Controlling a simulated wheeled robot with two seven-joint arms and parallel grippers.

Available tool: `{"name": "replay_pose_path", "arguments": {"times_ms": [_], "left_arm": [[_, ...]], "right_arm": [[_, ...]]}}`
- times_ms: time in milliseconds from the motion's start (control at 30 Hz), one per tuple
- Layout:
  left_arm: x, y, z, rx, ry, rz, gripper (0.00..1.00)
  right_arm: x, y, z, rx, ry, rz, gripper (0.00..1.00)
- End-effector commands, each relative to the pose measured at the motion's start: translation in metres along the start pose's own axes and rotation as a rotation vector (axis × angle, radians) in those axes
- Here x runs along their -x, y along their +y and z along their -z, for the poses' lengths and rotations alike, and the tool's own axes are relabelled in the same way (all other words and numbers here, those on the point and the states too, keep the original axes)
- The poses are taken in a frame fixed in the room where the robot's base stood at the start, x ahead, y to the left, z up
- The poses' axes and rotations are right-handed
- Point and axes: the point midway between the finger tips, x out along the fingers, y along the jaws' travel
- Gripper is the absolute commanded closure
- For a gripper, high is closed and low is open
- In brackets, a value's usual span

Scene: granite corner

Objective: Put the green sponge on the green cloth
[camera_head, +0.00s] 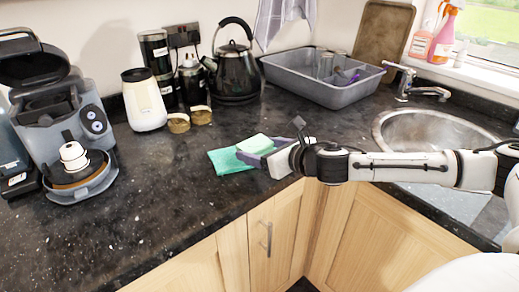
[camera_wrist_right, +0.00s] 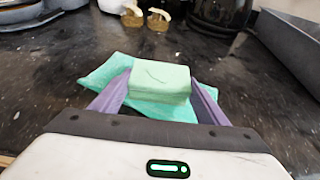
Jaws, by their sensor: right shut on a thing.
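The green sponge (camera_head: 255,144) is a pale green block. In the right wrist view the sponge (camera_wrist_right: 160,82) sits between the two purple fingers of my right gripper (camera_wrist_right: 158,95), which is shut on it. The green cloth (camera_head: 229,161) lies flat on the dark counter. In the right wrist view the cloth (camera_wrist_right: 110,70) shows behind and to both sides of the sponge. The sponge is over the cloth; I cannot tell whether they touch. My right gripper (camera_head: 272,151) reaches in from the right in the head view. My left gripper is not in view.
A grey basin (camera_head: 325,85) stands at the back, with a black kettle (camera_head: 234,68) to its left. Two small jars (camera_head: 201,115) and a cream canister (camera_head: 146,103) stand back left. The sink (camera_head: 440,130) is on the right. The counter left of the cloth (camera_head: 165,190) is clear.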

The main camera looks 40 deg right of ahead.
Motion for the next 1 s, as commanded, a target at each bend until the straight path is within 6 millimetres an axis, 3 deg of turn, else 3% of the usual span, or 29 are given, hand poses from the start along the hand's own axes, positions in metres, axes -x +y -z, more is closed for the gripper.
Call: {"name": "replay_pose_path", "arguments": {"times_ms": [33,133,367,533,1000], "left_arm": [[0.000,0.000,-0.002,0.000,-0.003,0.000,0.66],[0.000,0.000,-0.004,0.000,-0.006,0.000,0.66],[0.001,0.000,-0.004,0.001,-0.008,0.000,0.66],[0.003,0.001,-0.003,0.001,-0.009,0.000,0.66],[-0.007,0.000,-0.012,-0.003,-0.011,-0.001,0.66]], "right_arm": [[-0.001,0.003,0.013,-0.008,0.025,-0.007,0.27],[-0.001,0.003,0.014,-0.008,0.026,-0.007,0.13],[0.000,0.003,0.014,-0.008,0.027,-0.006,0.13],[0.007,0.002,0.002,-0.005,0.026,-0.005,0.13],[0.097,0.002,-0.002,0.001,0.019,-0.004,0.13]]}}
